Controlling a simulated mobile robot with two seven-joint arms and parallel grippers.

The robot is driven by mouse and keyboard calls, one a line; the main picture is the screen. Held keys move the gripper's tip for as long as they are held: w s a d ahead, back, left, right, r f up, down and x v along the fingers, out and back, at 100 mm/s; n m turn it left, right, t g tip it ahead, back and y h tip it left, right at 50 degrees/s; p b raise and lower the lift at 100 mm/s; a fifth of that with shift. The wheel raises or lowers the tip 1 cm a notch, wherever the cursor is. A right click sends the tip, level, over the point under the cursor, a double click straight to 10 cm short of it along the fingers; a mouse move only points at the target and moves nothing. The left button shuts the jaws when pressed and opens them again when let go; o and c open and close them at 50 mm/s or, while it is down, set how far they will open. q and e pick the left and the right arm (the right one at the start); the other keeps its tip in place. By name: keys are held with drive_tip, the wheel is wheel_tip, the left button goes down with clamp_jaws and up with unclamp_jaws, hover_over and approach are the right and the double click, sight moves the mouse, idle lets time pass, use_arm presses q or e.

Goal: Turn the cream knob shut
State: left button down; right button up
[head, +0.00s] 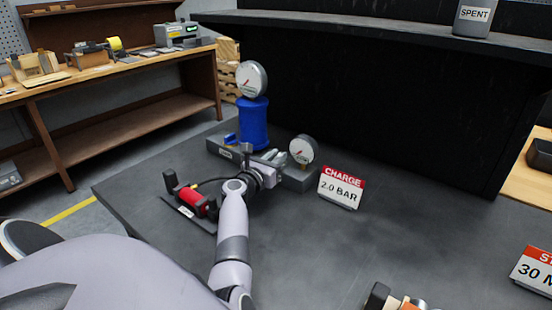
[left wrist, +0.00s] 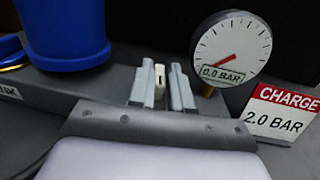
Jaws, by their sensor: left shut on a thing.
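The cream knob (left wrist: 159,78) shows as a narrow pale piece between the fingers of my left gripper (left wrist: 160,88) in the left wrist view; the fingers hide most of it. In the head view, my left gripper (head: 272,158) is over the grey manifold block, with its fingers shut on the knob. The knob itself is hard to make out there. A round gauge (left wrist: 232,48) just right of the fingers reads 0.0 BAR, and it also stands right of the gripper in the head view (head: 301,150).
A blue cylinder (head: 253,124) with a gauge (head: 252,79) on top stands behind my gripper. A red cylinder (head: 191,201) in a black holder lies to the left. The CHARGE 2.0 BAR sign (head: 340,187) stands right of the block.

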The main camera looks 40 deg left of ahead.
use_arm(q)
drive_tip(key=c, duration=1.4)
unclamp_jaws()
wheel_tip(320, 180, up, 20)
drive_tip(key=shift+r, duration=0.1)
